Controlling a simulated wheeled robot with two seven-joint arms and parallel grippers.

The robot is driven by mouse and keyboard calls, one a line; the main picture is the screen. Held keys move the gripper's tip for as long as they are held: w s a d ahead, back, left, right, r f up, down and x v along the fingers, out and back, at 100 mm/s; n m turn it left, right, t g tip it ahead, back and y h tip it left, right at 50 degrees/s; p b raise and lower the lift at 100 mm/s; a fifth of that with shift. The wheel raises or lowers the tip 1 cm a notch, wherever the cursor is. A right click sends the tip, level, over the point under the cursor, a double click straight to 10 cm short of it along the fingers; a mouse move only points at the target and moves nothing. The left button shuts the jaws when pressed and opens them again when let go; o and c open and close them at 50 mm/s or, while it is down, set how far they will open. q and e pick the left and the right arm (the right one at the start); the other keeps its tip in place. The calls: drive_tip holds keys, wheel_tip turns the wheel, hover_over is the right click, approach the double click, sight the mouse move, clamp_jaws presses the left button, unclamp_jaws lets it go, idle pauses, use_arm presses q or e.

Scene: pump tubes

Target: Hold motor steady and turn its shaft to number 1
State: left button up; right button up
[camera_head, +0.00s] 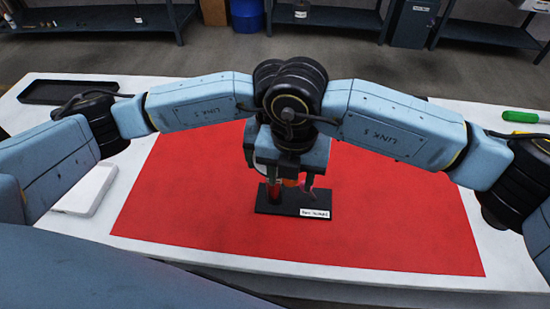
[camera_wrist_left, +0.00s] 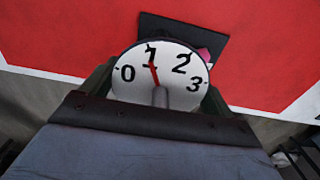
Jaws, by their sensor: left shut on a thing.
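The motor shows in the left wrist view as a round white dial (camera_wrist_left: 125,88) numbered 0 to 3, with a thin red pointer (camera_wrist_left: 153,74) lined up with the 1. A grey shaft stub (camera_wrist_left: 160,97) stands below the pointer. Dark fingers of my left gripper (camera_wrist_left: 158,100) flank the dial on both sides and are shut on the motor. In the head view my right gripper (camera_head: 290,178) is over the black base (camera_head: 290,205), with red, orange and pink parts partly hidden among the fingers. The two grippers overlap there, so whether the right one is open or shut is unclear.
The black base has a white label (camera_head: 315,213) and rests on a red mat (camera_head: 400,225) on the white table. A black tray (camera_head: 70,92) is at the back left, a white box (camera_head: 88,190) at the left, and a green-handled tool (camera_head: 520,117) at the far right.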

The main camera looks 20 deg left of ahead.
drive_tip(key=shift+o, duration=1.1)
drive_tip(key=shift+r, duration=0.1)
drive_tip(key=shift+r, duration=3.5)
use_arm(q)
drive_tip(key=o, duration=1.4)
drive_tip(key=shift+r, duration=0.1)
wheel_tip(320, 180, up, 7)
drive_tip(key=shift+r, duration=0.2)
